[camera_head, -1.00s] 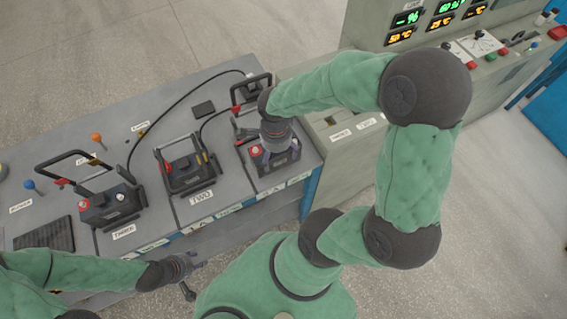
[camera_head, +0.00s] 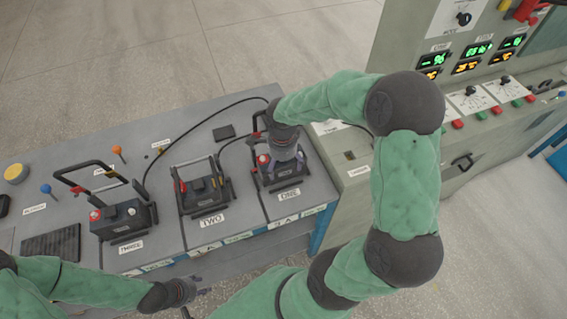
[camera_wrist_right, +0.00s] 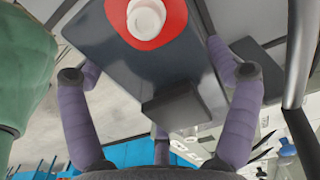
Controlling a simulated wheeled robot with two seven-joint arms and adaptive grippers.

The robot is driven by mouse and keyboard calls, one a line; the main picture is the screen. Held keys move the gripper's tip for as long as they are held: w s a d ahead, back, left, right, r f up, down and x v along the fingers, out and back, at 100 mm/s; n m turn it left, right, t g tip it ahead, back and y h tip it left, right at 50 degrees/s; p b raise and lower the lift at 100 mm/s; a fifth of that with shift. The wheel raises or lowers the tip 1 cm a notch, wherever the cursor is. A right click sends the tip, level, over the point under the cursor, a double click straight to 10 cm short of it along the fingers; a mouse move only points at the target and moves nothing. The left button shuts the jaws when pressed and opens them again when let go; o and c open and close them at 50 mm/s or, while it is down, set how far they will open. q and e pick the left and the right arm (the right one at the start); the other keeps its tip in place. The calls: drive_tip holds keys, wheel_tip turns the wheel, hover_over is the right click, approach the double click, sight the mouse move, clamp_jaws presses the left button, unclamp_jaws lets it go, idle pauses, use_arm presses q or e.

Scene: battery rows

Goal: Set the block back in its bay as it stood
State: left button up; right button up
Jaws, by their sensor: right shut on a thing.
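My right gripper (camera_head: 284,158) points down at the bay labelled ONE (camera_head: 290,194). It is shut on a dark block (camera_head: 264,177) with a red and white terminal on top. In the right wrist view the fingers (camera_wrist_right: 160,110) stand on both sides of the block, whose white knob on a red ring (camera_wrist_right: 146,18) shows close up. The block is in or just over bay ONE; whether it is fully seated I cannot tell. My left gripper (camera_head: 190,292) hangs in front of the bench, apart from the blocks; its fingers are too small to read.
Similar dark blocks stand in bay TWO (camera_head: 202,192) and bay THREE (camera_head: 125,217), the latter with a raised handle (camera_head: 88,172). A black cable (camera_head: 180,125) runs along the bench behind. A control cabinet (camera_head: 360,180) with displays stands at the right.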

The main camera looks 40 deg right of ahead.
drive_tip(key=shift+w+d+f, duration=0.1)
drive_tip(key=shift+f, duration=0.6)
drive_tip(key=shift+f, duration=0.1)
drive_tip(key=o, duration=1.4)
drive_tip(key=shift+f, duration=0.1)
wheel_tip(320, 180, up, 12)
drive_tip(key=p, duration=0.3)
drive_tip(key=shift+r, duration=0.2)
